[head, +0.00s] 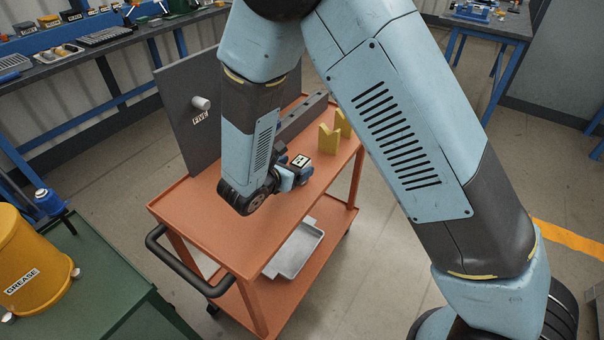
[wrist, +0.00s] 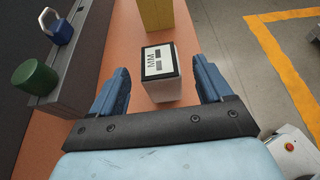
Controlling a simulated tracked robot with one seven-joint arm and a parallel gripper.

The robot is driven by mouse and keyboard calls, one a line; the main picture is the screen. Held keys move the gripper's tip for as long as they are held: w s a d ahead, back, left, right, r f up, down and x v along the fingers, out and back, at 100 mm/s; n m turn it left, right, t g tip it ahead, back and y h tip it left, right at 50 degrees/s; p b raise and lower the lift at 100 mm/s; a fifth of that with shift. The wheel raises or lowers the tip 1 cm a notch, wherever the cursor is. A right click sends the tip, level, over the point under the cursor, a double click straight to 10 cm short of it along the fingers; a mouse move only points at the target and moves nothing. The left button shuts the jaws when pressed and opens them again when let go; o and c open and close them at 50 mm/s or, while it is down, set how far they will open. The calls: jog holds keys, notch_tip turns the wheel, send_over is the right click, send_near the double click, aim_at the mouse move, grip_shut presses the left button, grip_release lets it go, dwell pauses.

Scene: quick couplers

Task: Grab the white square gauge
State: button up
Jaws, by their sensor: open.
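The white square gauge (wrist: 160,88) stands on the orange cart top, between the two blue fingers of my gripper (wrist: 160,90) in the wrist view. Its top face is pale with a dark border and dark marks. My gripper is open, with a gap on each side of the gauge. In the head view the gauge (head: 300,161) shows beside my gripper (head: 297,176), partly hidden by it.
Yellow V-shaped blocks (head: 329,138) stand just beyond the gauge. A grey rail (wrist: 68,58) along the left carries a green cylinder (wrist: 38,76) and a blue padlock-like piece (wrist: 56,26). A dark upright panel (head: 188,120) with a pale knob backs the orange cart (head: 200,205).

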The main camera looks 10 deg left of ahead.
jog(key=shift+x, duration=0.9)
jog(key=shift+c, duration=0.4)
jog(key=c, duration=1.2)
jog(key=shift+r, duration=0.1)
jog(key=shift+c, duration=0.2)
jog(key=shift+r, duration=0.1)
